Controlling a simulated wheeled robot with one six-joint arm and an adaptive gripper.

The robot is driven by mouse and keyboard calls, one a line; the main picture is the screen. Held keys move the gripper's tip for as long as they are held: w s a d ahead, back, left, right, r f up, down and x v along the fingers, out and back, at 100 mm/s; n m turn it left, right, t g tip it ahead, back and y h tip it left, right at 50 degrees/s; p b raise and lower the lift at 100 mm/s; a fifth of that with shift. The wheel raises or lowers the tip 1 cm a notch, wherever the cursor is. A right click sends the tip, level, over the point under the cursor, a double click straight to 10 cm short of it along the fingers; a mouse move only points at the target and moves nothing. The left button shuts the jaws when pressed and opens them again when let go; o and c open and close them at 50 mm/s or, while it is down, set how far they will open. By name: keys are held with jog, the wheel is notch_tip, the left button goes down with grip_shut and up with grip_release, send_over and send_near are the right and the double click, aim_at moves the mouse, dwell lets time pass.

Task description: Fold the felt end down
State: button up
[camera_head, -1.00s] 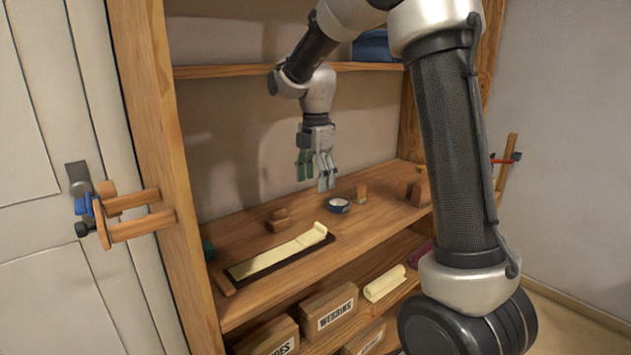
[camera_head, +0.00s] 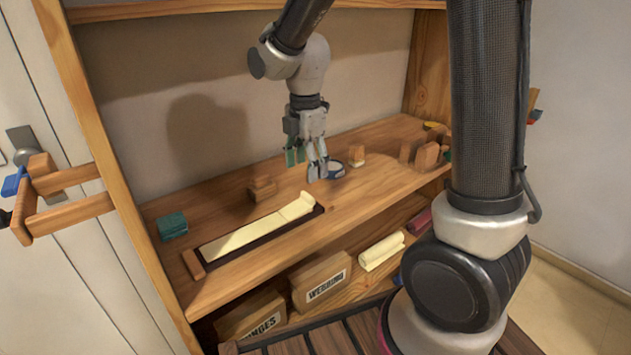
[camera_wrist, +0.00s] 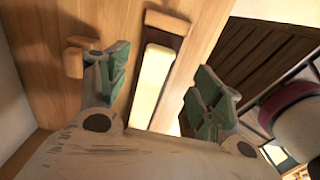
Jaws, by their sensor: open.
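The cream felt strip (camera_head: 258,231) lies along a dark base on the wooden shelf in the head view. Its right end (camera_head: 297,206) is raised and curled up above the base. My gripper (camera_head: 306,170) is open and empty, above the shelf, pointing down and just behind the felt's raised end. In the wrist view, the open fingers of my gripper (camera_wrist: 155,95) stand on either side of the felt strip (camera_wrist: 151,82), which shows between them and below. The felt's near part is hidden by the gripper's body.
Wooden blocks (camera_head: 262,188) and a teal block (camera_head: 172,226) sit on the shelf. Boxes (camera_head: 322,283) and a cream roll (camera_head: 381,251) sit on the lower shelf. An upright post (camera_head: 105,165) bounds the left.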

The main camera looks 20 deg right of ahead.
aim_at(307, 194)
jog(key=shift+f, duration=0.7)
notch_tip(307, 194, down, 7)
jog(key=shift+r, duration=0.15)
